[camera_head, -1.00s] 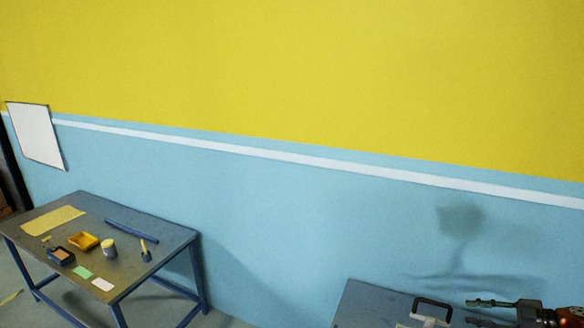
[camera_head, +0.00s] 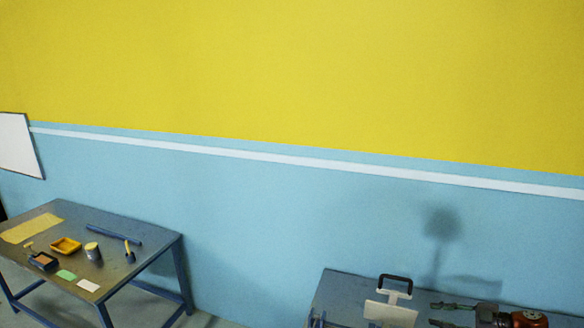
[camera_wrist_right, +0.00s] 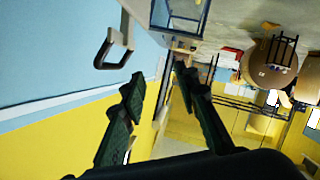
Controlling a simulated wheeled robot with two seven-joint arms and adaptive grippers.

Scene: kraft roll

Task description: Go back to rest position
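My right gripper (camera_head: 436,314) is at the bottom right of the head view, its two fingers apart and pointing left, with nothing between them. In the right wrist view (camera_wrist_right: 160,74) the two dark fingers are also spread and empty. Left of the fingertips in the head view is a pale device with a black handle (camera_head: 396,278); there is a gap between them. A black handle (camera_wrist_right: 112,48) also shows in the wrist view, beside the left finger and apart from it. My left gripper is not in view.
The device is at a grey-blue table (camera_head: 345,285), cut off by the bottom edge. Another table (camera_head: 130,262) at left holds a yellow tray (camera_head: 66,245), a can (camera_head: 93,251) and small tools. A yellow and blue wall stands behind. Floor shows between the tables.

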